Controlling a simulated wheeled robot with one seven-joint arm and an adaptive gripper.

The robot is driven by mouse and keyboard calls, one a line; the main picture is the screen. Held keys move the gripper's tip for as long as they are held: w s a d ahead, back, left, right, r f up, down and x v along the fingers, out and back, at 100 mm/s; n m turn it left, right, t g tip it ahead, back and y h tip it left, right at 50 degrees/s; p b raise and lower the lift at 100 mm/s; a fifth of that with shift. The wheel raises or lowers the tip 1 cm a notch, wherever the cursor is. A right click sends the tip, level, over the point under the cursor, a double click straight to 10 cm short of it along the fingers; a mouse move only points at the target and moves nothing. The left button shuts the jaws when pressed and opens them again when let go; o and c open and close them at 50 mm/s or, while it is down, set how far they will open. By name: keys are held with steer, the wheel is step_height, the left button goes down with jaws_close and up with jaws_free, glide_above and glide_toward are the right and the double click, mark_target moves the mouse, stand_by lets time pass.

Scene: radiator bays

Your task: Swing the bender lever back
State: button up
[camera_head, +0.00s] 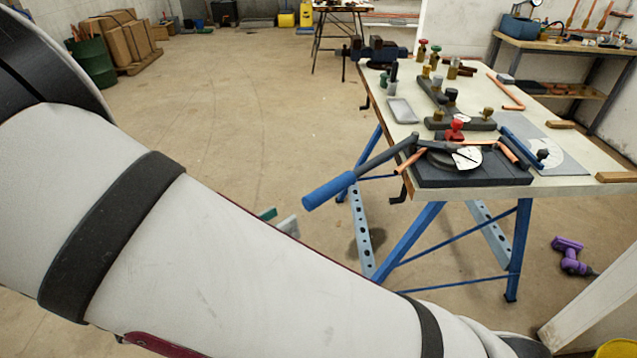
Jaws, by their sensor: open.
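The bender stands on the near end of the workbench, on a dark base plate (472,176). Its lever (384,158) is a dark bar with a blue grip (328,191). The lever sticks out past the bench's left edge, and the grip hangs over the floor. The bender has a round pale dial (467,157) and a red knob (456,124). A copper pipe (509,152) lies in the bender, with another copper end (410,160) showing at the lever side. My gripper is out of view; only my white arm crosses the lower left and bottom.
The bench top (572,151) holds valve fittings (444,92), a small grey tray (402,111) and a blue bar (523,148). A blue trestle leg (407,240) stands below the lever. A purple drill (571,256) lies on the floor at right.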

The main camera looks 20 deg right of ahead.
mark_target(329, 191)
steer(key=x, duration=1.3)
steer(key=shift+d+r+b, duration=0.1)
steer(key=shift+d+b, duration=0.05)
steer(key=shift+b, duration=0.2)
jaws_close()
